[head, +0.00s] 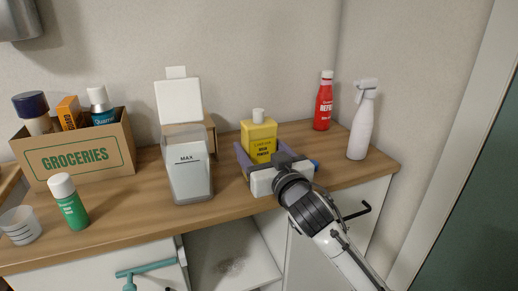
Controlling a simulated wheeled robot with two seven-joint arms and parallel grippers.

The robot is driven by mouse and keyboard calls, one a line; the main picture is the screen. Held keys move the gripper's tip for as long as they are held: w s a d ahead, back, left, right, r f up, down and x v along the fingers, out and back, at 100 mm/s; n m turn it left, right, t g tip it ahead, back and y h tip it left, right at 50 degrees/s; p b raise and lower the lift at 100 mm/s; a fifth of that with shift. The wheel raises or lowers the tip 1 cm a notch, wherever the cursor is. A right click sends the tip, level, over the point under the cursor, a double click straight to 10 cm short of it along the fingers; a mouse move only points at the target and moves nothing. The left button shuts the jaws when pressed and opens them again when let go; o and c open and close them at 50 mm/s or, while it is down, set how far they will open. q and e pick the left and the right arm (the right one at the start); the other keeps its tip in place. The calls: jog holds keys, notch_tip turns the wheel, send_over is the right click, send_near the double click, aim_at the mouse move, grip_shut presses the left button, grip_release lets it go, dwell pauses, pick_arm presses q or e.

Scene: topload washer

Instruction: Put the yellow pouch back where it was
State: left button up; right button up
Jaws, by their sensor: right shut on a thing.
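The yellow pouch (259,135) with a white cap stands upright at the middle right of the wooden counter, towards the back. My right gripper (258,156) is shut on it, with a finger on each side. The gripper's body hides the pouch's lower part, so I cannot tell whether its base touches the counter. My left gripper is not in view.
A clear container marked MAX (189,180) with its lid up stands left of the pouch. A red refill bottle (323,105) and a white spray bottle (360,125) stand to the right. A groceries box (75,158), green bottle (69,204) and measuring cup (20,226) are left.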

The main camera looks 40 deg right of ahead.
jog(key=shift+r, duration=0.1)
jog(key=o, duration=2)
jog(key=shift+f, duration=0.2)
jog(key=shift+r, duration=0.1)
jog(key=shift+s, duration=0.15)
jog(key=v, duration=1.1)
jog(key=shift+s, duration=0.4)
